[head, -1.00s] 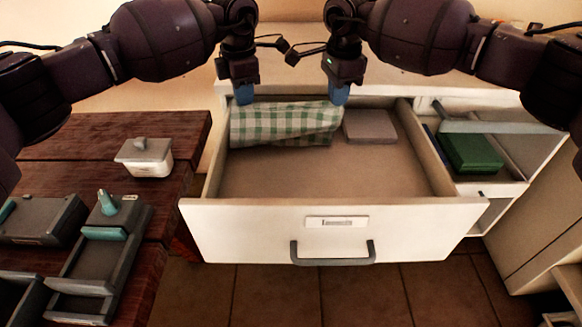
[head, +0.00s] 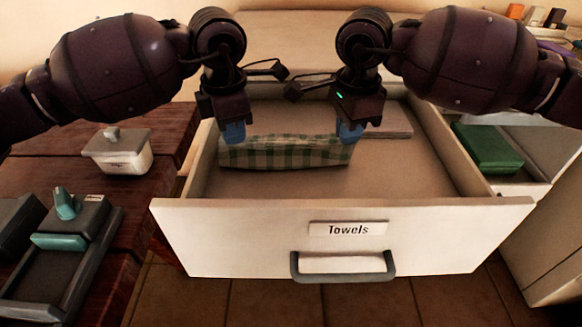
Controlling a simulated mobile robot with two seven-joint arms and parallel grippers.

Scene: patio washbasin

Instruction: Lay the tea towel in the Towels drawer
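The green-and-white checked tea towel (head: 285,155) is inside the open Towels drawer (head: 255,235), toward its left side. My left gripper (head: 235,132) has its blue fingertips at the towel's left end, and my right gripper (head: 350,132) has its fingertips at the right end. Both look shut on the towel's upper edge, though the gap between the fingers is not clearly visible. The towel spans between them as a folded strip. Whether its lower side touches the drawer floor (head: 400,175) I cannot tell.
A flat pale folded item (head: 390,120) lies at the back of the drawer, right of the towel. A dark green box (head: 487,148) sits in a compartment to the right. A white lidded pot (head: 118,152) and grey trays stand on the wooden table at left.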

